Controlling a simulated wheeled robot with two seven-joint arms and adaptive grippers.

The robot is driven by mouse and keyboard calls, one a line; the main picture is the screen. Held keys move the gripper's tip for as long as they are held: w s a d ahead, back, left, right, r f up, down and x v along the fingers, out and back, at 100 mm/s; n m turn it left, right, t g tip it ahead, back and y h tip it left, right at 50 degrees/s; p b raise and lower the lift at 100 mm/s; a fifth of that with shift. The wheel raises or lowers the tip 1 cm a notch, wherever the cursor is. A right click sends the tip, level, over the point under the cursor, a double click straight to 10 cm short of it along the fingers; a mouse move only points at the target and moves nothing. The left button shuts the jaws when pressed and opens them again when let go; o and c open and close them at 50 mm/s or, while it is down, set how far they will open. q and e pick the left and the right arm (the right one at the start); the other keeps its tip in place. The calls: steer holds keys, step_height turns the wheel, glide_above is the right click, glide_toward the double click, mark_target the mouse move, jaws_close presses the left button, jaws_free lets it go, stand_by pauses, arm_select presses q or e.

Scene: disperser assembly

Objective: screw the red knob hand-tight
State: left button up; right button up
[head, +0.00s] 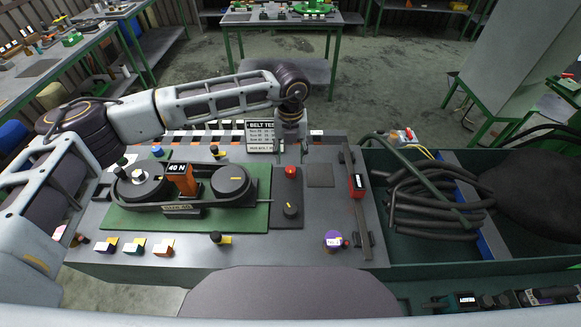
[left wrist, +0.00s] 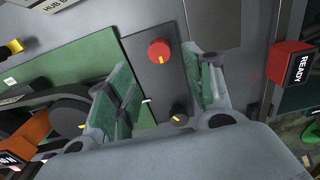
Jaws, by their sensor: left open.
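The red knob (head: 290,172) sits on the dark panel (head: 287,190) at the middle of the bench. It is round with a small yellow mark in the left wrist view (left wrist: 160,51). My left gripper (head: 290,140) reaches in from the upper left and hangs just behind the knob in the head view. In the left wrist view its green-padded fingers (left wrist: 163,72) are spread wide and empty. The knob shows between and beyond them, and I see no contact. How far the knob is screwed in cannot be told. My right gripper is not in view.
A black knob (head: 290,210) is on the same panel. A belt and two pulleys (head: 231,180) stand on the green plate (head: 150,218) to the left. A red READY box (head: 357,182) is to the right. A green bin (head: 430,250) beyond it holds black hoses.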

mark_target(291, 170)
arm_select(q)
steer(key=shift+f+p, duration=0.7)
steer(key=shift+f, duration=3.2)
steer(key=c, duration=1)
